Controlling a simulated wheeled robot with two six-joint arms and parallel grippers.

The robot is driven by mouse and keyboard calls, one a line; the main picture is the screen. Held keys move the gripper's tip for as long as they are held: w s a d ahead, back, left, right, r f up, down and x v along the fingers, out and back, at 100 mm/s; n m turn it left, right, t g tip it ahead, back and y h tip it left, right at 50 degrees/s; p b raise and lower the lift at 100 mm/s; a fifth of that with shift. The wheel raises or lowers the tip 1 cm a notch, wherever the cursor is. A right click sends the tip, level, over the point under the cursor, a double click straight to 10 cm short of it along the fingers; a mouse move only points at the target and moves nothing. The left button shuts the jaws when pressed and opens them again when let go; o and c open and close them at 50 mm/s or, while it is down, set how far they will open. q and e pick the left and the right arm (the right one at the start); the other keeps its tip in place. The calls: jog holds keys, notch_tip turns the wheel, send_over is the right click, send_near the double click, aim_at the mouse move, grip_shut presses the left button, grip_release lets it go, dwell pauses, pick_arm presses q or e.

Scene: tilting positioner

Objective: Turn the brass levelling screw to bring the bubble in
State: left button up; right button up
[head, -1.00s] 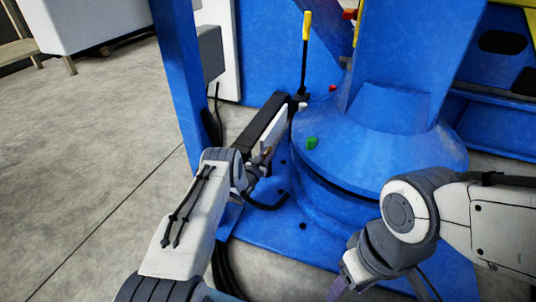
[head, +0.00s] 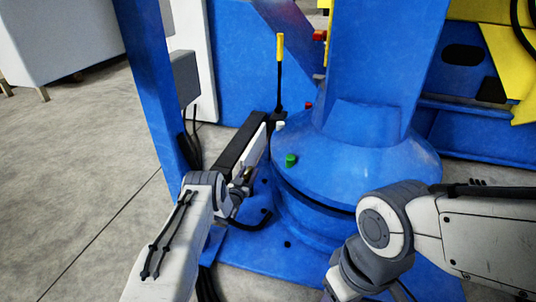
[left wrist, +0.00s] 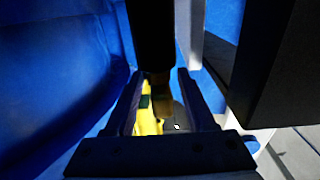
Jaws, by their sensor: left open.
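My left gripper (head: 243,180) is beside the blue round base, at the near end of a dark and white bar. In the left wrist view its two fingers (left wrist: 160,82) are open, one on each side of a small brass-coloured piece (left wrist: 161,90), which looks like the levelling screw. It hangs below a dark cylinder (left wrist: 152,35). I cannot tell whether the fingers touch it. No bubble can be made out in either view. My right gripper (head: 340,287) is at the bottom edge of the head view, its fingers largely cut off.
The blue positioner base (head: 345,155) carries a green knob (head: 290,160) and a red one. A yellow-handled lever (head: 280,48) stands behind the dark bar (head: 240,143).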

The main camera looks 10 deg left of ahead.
pick_arm(q)
jog(key=shift+s+r+n+y+p, duration=0.2)
jog(key=shift+n+y+p, duration=0.2)
jog(key=shift+y, duration=0.2)
jog(key=s+p, duration=0.7)
jog(key=s, duration=0.3)
jog(key=w+d+r+g+p, duration=0.1)
jog(key=w+d+r+g, duration=0.15)
jog(key=r, duration=0.35)
jog(key=w+d+r+g, duration=0.2)
jog(key=r+g, duration=0.1)
jog(key=r, duration=0.3)
jog(key=s+d+r+m+g+p, duration=0.1)
jog(key=s+d+r+g, duration=0.1)
jog(key=s+d+r, duration=0.2)
jog(key=s+d+r+m+g+h+p, duration=0.1)
jog(key=s+d+r, duration=0.3)
jog(key=r, duration=0.5)
jog(key=shift+s+d+g+p, duration=0.35)
jog(key=shift+d+p, duration=0.45)
jog(key=shift+d, duration=0.35)
